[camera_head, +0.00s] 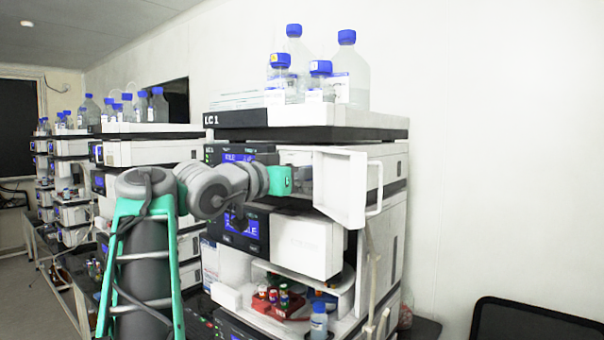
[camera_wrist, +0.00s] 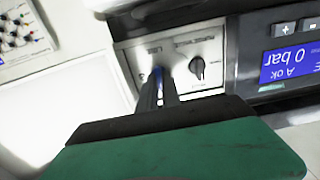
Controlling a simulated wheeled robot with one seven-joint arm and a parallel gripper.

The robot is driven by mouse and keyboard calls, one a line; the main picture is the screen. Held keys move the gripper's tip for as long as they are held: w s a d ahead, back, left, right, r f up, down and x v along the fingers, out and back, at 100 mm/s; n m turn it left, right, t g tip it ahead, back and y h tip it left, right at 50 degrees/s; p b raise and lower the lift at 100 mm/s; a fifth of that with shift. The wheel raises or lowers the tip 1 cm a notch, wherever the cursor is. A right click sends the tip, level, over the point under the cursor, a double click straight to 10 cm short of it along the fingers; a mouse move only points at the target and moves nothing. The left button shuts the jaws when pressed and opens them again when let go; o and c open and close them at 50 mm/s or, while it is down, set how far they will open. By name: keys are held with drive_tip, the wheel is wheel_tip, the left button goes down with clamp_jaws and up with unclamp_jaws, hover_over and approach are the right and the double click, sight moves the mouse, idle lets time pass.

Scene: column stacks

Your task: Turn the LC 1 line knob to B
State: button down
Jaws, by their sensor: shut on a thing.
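The LC 1 stack (camera_head: 211,120) stands in the middle of the head view, with its label on the top tray. A pale valve panel (camera_wrist: 128,60) shows in the wrist view with two controls. A black round knob (camera_wrist: 197,68) with a light pointer mark sits on its right part. My gripper (camera_wrist: 159,84) is shut on a blue knob (camera_wrist: 158,72) to the left of it; the fingers hide most of this knob and its setting. In the head view my gripper (camera_head: 303,180) is beside the open white door (camera_head: 341,187).
The open door with its handle (camera_head: 374,188) stands out close to the right of my gripper. Bottles with blue caps (camera_head: 346,70) stand on top. A lit display (camera_wrist: 290,62) reads 0 bar, upside down. A black chair back (camera_head: 535,320) is at lower right.

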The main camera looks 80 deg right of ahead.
drive_tip(key=shift+m, duration=0.3)
drive_tip(key=m+b, duration=0.2)
drive_tip(key=m, duration=0.1)
drive_tip(key=shift+s+f+b, duration=0.1)
drive_tip(key=shift+f+b, duration=0.05)
drive_tip(key=shift+b, duration=0.2)
drive_tip(key=m+b, duration=0.2)
drive_tip(key=m, duration=0.2)
drive_tip(key=shift+m, duration=0.4)
drive_tip(key=m+b, duration=0.1)
drive_tip(key=m, duration=0.3)
drive_tip(key=shift+m+b, duration=0.3)
drive_tip(key=m+b, duration=0.1)
drive_tip(key=m, duration=0.4)
drive_tip(key=shift+s, duration=0.1)
drive_tip(key=c, duration=1.5)
unclamp_jaws()
drive_tip(key=shift+c, duration=0.2)
drive_tip(key=shift+a, duration=0.1)
